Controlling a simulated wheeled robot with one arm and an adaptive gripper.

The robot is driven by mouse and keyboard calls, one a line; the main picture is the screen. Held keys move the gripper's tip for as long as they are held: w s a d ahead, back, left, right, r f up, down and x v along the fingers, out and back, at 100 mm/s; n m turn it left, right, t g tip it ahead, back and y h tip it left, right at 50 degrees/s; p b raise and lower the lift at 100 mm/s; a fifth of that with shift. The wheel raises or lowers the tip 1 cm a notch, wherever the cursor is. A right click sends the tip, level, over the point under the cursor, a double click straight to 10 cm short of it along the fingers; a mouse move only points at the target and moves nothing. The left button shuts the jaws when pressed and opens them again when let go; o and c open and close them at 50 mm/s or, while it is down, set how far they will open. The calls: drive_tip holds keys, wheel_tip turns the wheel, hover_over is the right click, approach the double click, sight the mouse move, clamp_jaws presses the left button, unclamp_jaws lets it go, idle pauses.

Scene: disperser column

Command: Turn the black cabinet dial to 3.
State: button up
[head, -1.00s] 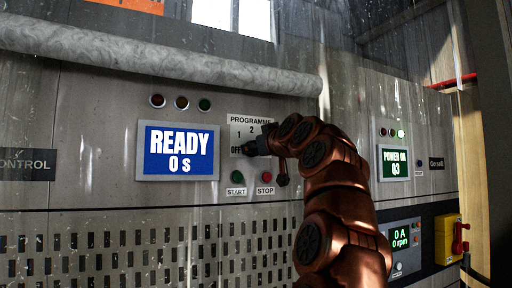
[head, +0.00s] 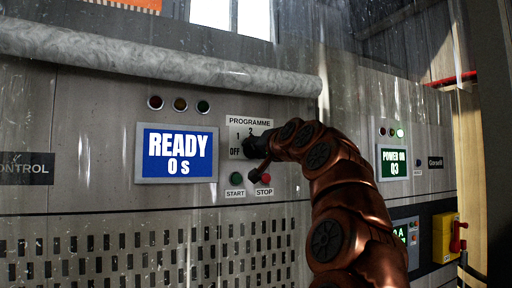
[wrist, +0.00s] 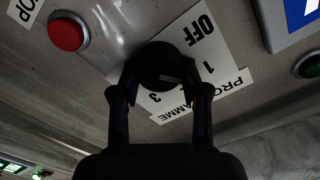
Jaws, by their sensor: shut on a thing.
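The black dial (wrist: 158,64) sits on a white PROGRAMME plate (wrist: 200,48) on the cabinet. In the wrist view the plate appears turned over, with OFF, 1 and 3 readable near the dial. My gripper (wrist: 160,80) is shut on the dial, one finger on each side. Which mark the dial points to cannot be made out.
Below the plate are a green START button (head: 236,179) and a red STOP button (head: 265,180), close under my gripper. A blue display (head: 178,152) reads READY 0 s. A padded roll (head: 150,58) runs above.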

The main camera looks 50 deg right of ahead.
drive_tip(key=shift+f+m+p, duration=0.15)
drive_tip(key=shift+m+p, duration=1.35)
drive_tip(key=shift+m, duration=2.45)
drive_tip(key=shift+f+m+p, duration=0.1)
drive_tip(key=shift+m+p, duration=1.35)
drive_tip(key=shift+m, duration=2.5)
drive_tip(key=o, duration=1.1)
drive_tip(key=shift+o, duration=0.2)
drive_tip(key=shift+s, duration=0.2)
drive_tip(key=v, duration=1.1)
drive_tip(key=shift+s+a, duration=0.15)
drive_tip(key=shift+s, duration=0.2)
